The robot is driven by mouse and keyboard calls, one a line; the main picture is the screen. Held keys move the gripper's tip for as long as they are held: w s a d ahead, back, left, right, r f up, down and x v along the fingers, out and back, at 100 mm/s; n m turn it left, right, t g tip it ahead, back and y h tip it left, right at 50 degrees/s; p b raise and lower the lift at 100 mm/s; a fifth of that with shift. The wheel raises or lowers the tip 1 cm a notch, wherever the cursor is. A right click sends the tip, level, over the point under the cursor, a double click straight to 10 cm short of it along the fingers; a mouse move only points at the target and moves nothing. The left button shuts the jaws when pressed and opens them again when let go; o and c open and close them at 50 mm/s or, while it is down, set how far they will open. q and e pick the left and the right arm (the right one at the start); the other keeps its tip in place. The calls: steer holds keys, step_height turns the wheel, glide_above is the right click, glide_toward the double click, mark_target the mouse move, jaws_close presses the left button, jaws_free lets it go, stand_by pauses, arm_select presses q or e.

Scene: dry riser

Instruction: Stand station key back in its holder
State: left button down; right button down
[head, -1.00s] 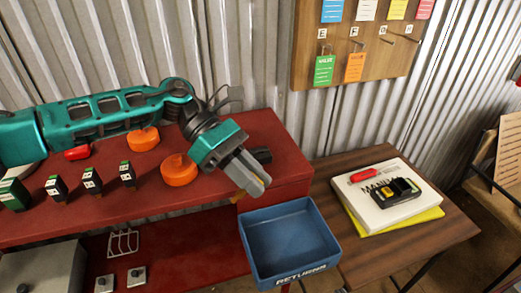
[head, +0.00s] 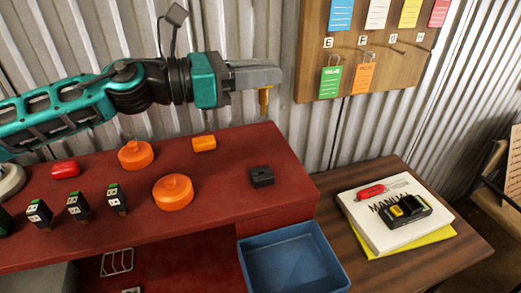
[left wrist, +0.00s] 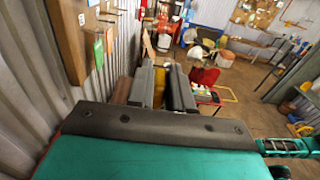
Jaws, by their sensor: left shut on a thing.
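My left gripper (head: 268,76) is level above the far right part of the red bench, in front of the corrugated wall. It is shut on a brass-yellow piece (head: 265,102), which looks like the station key and hangs down upright below the fingertips. Its upper part is hidden by the fingers. A small black block with a dark slot (head: 261,176), which looks like the holder, sits on the bench below the gripper, well apart from the key. My right gripper is not in view.
The red bench (head: 228,200) also carries orange round pieces (head: 173,193), an orange box (head: 204,143) and several dark blocks. A blue tray (head: 292,237) is in front. A wooden table (head: 395,255) with a manual (head: 425,222) stands right. A tag board (head: 380,60) hangs behind.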

arm_select(q)
step_height(320, 180, down, 14)
steer(key=b, duration=0.2)
steer(key=shift+r, duration=0.2)
steer(key=shift+f+b, duration=0.5)
steer(key=shift+f, duration=0.1)
steer(key=c, duration=1)
jaws_free()
steer(key=shift+c, duration=0.2)
